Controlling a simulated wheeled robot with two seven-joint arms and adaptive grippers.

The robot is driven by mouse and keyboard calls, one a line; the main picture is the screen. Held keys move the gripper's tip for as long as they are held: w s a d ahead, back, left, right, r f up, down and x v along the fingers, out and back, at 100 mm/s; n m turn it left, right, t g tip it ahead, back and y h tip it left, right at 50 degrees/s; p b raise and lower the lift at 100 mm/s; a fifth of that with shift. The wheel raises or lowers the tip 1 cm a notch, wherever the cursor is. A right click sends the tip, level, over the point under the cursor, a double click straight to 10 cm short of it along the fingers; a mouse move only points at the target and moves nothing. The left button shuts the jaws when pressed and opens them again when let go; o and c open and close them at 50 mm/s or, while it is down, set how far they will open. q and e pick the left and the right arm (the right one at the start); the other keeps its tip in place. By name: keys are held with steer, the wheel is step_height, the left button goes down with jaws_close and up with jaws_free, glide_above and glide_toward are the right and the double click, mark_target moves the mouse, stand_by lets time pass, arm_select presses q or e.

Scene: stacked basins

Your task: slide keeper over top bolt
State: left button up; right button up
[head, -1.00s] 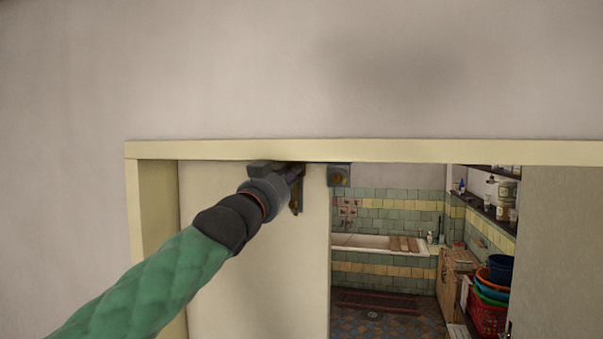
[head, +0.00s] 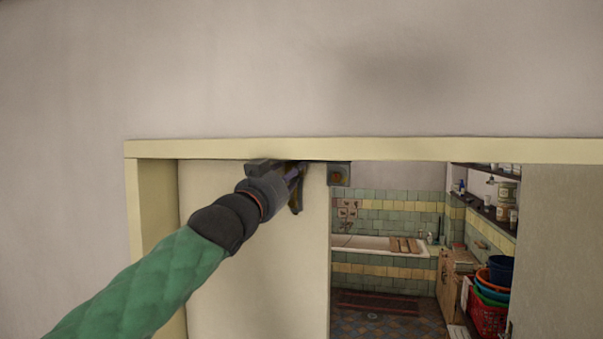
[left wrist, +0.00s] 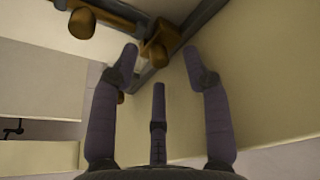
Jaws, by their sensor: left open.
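My left gripper (head: 297,187) is at the top of the pale door panel (head: 258,250), just under the lintel. It is open, with its purple fingers (left wrist: 161,52) spread in the left wrist view. Between and beyond the fingertips there is a brass-coloured knob (left wrist: 154,53) on a dark metal rail or bracket. A second brass knob (left wrist: 82,23) hangs from a brown bar at the upper left. I cannot tell for sure which piece is the keeper and which the bolt. A small dark plate with a brownish round part (head: 339,175) sits under the lintel, right of the gripper.
The cream lintel (head: 400,151) runs directly above the hand. Right of the door panel the opening is free, with a tiled bathroom and bathtub (head: 375,245) beyond. Stacked coloured basins (head: 493,285) stand at the right, beside a grey door (head: 560,250).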

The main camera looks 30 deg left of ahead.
arm_select(q)
steer(key=shift+s+d+b, duration=0.25)
steer(key=shift+s+b, duration=0.35)
steer(key=shift+s, duration=0.45)
steer(key=shift+s+d+b, duration=0.2)
steer(key=shift+s+b, duration=0.35)
steer(key=shift+s, duration=0.45)
steer(key=shift+f, duration=0.1)
